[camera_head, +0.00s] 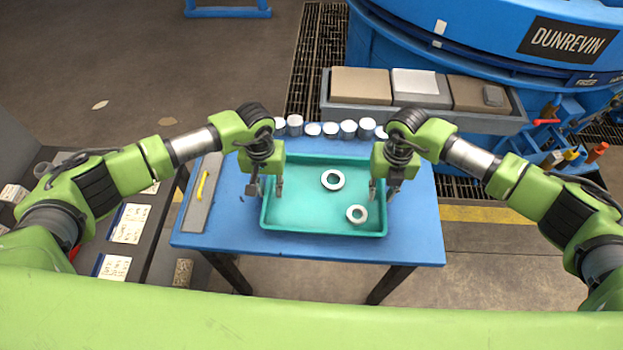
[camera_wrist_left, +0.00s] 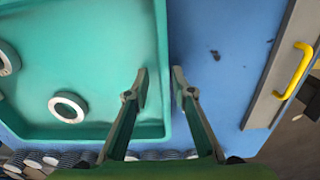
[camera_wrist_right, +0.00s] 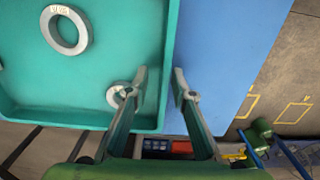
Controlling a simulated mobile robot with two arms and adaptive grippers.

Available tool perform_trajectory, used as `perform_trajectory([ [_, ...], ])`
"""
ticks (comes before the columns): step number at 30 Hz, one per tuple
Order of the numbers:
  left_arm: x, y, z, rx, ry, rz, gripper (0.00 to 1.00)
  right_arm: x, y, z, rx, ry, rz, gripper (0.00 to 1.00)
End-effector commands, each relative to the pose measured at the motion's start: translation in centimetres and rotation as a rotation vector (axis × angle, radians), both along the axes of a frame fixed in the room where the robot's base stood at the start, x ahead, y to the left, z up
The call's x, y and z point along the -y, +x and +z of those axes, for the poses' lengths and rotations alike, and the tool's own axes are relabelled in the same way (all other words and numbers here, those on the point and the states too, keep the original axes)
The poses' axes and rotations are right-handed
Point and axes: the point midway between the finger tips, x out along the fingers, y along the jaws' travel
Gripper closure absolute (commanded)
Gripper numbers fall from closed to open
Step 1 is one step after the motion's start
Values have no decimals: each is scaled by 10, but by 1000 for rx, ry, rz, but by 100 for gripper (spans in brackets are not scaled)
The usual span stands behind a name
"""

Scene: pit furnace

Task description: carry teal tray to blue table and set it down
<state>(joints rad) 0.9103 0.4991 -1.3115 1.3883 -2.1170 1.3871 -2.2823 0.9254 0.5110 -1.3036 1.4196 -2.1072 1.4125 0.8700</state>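The teal tray (camera_head: 300,224) lies flat on the blue table (camera_head: 215,228), with two pale metal rings (camera_head: 333,180) (camera_head: 357,214) in it. My left gripper (camera_head: 267,190) is at the tray's left wall. In the left wrist view its two fingers (camera_wrist_left: 162,90) stand apart, one inside the tray and one outside, with the wall (camera_wrist_left: 162,60) between them. My right gripper (camera_head: 381,190) is at the tray's right wall. In the right wrist view its fingers (camera_wrist_right: 160,88) also stand apart across the wall (camera_wrist_right: 171,50). Neither gripper visibly clamps the wall.
Several white-topped cylinders (camera_head: 348,129) line the table's far edge. A grey board with a yellow handle (camera_head: 201,185) lies at the table's left. A grey trough with boxes (camera_head: 361,86) and the blue furnace (camera_head: 480,40) stand beyond. A dark shelf with cards (camera_head: 129,222) is at left.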

Motion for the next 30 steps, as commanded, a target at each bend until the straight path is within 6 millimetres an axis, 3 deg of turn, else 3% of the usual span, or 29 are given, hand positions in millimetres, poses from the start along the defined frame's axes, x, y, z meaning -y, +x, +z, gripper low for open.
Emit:
perform_trajectory([
  [8, -2, 2, 17, 4, 3, 0, 77, 3, 0, -1, -1, -5, -2, 77],
  [21, -1, 1, 103, 4, 1, 0, 77, 4, 0, -1, -2, -7, -3, 77],
  [30, -1, 0, 121, 1, 0, 0, 77, 4, 1, 7, 0, -7, -3, 77],
])
